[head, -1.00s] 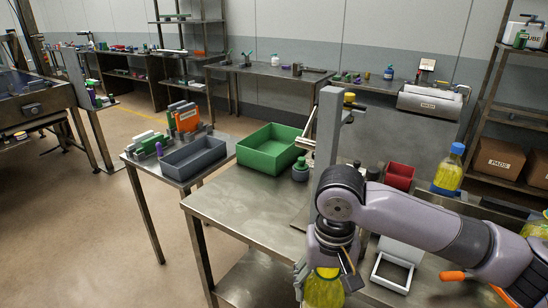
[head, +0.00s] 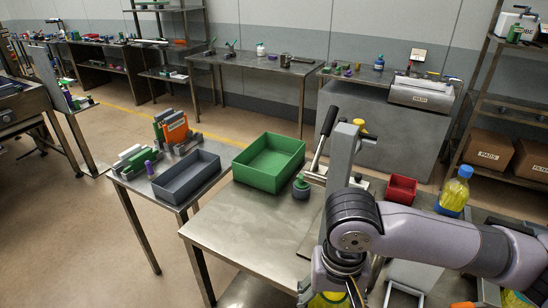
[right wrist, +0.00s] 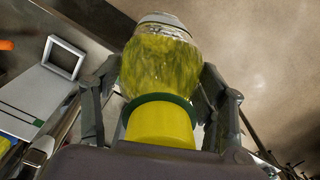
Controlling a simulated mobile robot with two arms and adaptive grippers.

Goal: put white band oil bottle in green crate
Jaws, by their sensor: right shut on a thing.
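My right gripper (right wrist: 165,100) is shut on an oil bottle (right wrist: 160,62) of clear yellow oil. It has a yellow cap and a green ring toward the wrist camera, and a whitish band at its far end. In the head view the gripper is low, and only part of the bottle (head: 328,300) shows at the bottom edge. The green crate (head: 257,178) stands at the far end of the steel table, left of and beyond my right arm. Its visible inside looks empty. My left gripper is not in view.
A grey upright post with a lever (head: 342,165) stands between the arm and the crate. A dark green-topped jar (head: 301,188) stands beside the crate. A grey tray (head: 188,182), a red bin (head: 401,189) and a blue-capped bottle (head: 453,192) are nearby. The table front (head: 245,225) is bare.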

